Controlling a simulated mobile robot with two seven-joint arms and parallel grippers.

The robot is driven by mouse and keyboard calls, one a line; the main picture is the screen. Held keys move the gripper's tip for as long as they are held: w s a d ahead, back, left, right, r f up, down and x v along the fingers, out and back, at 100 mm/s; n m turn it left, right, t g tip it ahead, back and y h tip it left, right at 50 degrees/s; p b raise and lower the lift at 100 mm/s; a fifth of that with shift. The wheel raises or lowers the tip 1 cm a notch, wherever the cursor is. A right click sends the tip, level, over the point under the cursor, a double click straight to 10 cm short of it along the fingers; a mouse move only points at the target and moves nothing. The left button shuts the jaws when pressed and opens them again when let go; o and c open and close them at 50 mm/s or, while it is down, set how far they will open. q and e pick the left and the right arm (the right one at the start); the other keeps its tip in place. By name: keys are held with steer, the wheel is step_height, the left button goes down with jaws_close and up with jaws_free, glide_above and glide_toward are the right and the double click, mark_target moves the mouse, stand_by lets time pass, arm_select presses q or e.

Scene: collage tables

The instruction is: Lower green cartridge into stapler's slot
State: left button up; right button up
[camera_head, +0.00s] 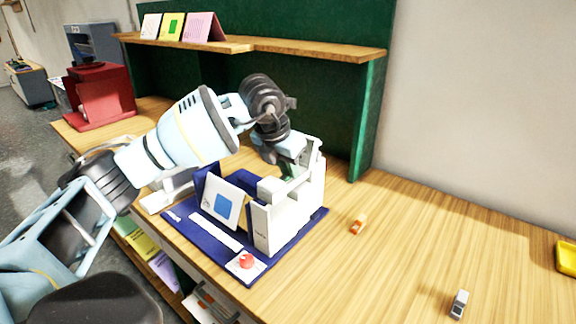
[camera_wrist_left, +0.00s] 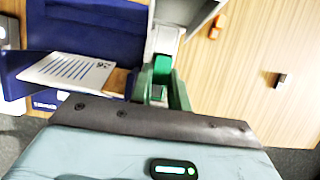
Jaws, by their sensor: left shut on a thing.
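The stapler is a white machine (camera_head: 299,212) on a dark blue base (camera_head: 313,224) near the table's middle. A card with a blue square leans beside it, and a red button (camera_head: 246,260) sits at the base's front corner. My left gripper (camera_head: 289,160) is over the back part of the stapler, pointing down and shut on the green cartridge (camera_head: 290,171). The cartridge is mostly hidden in the head view. In the left wrist view the green cartridge (camera_wrist_left: 178,92) shows close beside the stapler's pale frame (camera_wrist_left: 167,40). I cannot tell whether it touches the slot. My right gripper is out of view.
A small orange object (camera_head: 358,224) and a small grey object (camera_head: 459,304) lie on the wooden table right of the stapler. A yellow tray (camera_head: 566,257) is at the right edge. A red machine (camera_head: 100,95) stands at left. A wooden shelf (camera_head: 300,50) hangs behind my arm.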

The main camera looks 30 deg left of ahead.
arm_select(q)
steer(key=o, duration=0.8)
steer(key=v, duration=0.7)
steer(key=shift+s+r, duration=0.15)
steer(key=shift+r, duration=0.25)
steer(key=shift+f, duration=0.1)
